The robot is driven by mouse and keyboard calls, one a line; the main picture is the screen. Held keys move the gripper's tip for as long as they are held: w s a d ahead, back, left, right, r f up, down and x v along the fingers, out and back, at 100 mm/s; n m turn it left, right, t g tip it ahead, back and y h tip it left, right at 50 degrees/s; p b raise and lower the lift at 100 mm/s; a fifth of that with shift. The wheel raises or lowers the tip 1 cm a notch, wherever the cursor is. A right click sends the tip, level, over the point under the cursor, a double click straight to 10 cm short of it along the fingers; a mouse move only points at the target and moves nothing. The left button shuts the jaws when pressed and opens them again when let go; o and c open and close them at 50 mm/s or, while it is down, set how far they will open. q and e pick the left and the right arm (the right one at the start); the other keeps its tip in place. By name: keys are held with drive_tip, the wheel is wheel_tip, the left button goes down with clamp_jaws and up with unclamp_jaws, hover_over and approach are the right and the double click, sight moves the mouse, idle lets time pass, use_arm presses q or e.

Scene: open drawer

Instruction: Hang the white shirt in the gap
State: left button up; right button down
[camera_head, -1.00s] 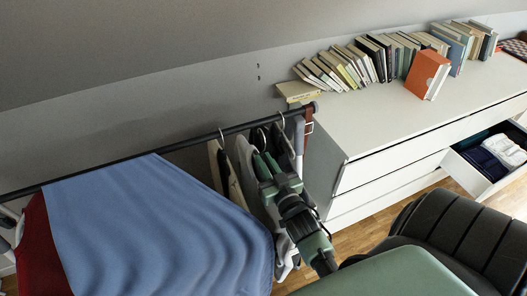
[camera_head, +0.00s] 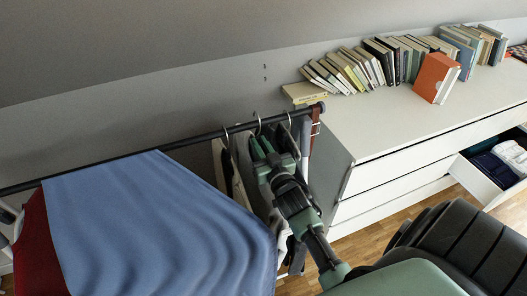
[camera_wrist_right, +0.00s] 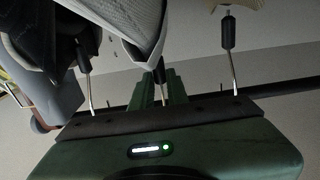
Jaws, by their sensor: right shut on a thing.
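My right gripper (camera_head: 264,150) is at the rail's right end, shut on a hanger. The hanger's hook (camera_head: 258,120) shows at the rail; I cannot tell whether it rests on it. In the right wrist view, the hanger's dark neck (camera_wrist_right: 158,68) stands at the gripper, with a pale whitish shirt (camera_wrist_right: 138,22) hanging from it. The gripper and arm hide most of this shirt in the head view. One hanger hook (camera_head: 226,134) is to its left and another (camera_head: 290,117) to its right. My left gripper is not in view.
The dark rail (camera_head: 190,141) carries a large blue garment (camera_head: 150,215) and a red one (camera_head: 37,250) at left. A beige garment (camera_head: 218,160) hangs left of my gripper. A white dresser (camera_head: 400,130) with books and an open drawer (camera_head: 480,185) stands at right.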

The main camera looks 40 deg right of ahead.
drive_tip(key=shift+w+d, duration=0.1)
drive_tip(key=shift+w, duration=0.3)
drive_tip(key=shift+w+f+b, duration=0.15)
drive_tip(key=shift+b, duration=0.15)
drive_tip(key=shift+f+b, duration=0.75)
drive_tip(key=shift+f, duration=0.3)
drive_tip(key=c, duration=1.3)
unclamp_jaws()
drive_tip(key=shift+f, duration=0.15)
